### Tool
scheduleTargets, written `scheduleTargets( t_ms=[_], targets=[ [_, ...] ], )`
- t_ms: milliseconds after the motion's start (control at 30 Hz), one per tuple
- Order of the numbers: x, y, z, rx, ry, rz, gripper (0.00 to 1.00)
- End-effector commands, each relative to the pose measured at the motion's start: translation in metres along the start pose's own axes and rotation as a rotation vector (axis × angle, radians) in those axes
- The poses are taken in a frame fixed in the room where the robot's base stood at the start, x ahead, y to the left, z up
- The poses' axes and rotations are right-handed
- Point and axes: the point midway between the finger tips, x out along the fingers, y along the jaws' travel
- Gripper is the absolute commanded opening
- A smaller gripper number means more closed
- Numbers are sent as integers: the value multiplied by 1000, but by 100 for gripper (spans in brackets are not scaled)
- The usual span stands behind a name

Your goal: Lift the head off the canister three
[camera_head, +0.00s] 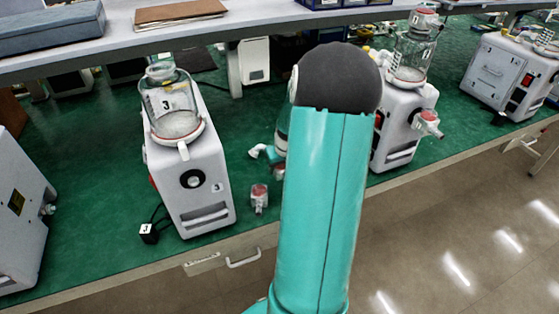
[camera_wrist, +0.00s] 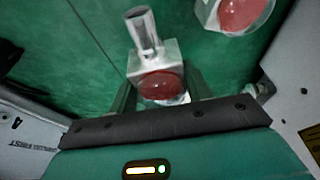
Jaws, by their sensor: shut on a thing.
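Canister three (camera_head: 172,103) is a clear jar marked 3, standing on the white pump unit (camera_head: 190,165) marked 3, at the left in the head view. Its top shows an open-looking rim with no red-and-white head on it. My gripper (camera_wrist: 160,98) is shut on a white head (camera_wrist: 150,65) with a red round face and a metal tube. In the head view my gripper (camera_head: 268,160) is low over the green mat, right of pump three, partly hidden by my arm. I cannot tell whether the held head touches the mat.
Another red-and-white head (camera_head: 259,197) lies on the green mat (camera_head: 90,150), between pump three and my arm; a head also shows at the wrist view's upper right (camera_wrist: 238,12). A second pump (camera_head: 405,130) with a capped jar stands right. A shelf (camera_head: 190,30) spans the back.

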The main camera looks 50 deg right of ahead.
Motion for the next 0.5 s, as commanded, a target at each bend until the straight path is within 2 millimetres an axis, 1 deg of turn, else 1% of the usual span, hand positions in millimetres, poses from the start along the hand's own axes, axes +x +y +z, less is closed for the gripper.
scheduleTargets(
  t_ms=[300,500],
  targets=[
    [28,-1,7,1,-1,0,13],
    [41,-2,9,-1,0,0,13]
  ],
)
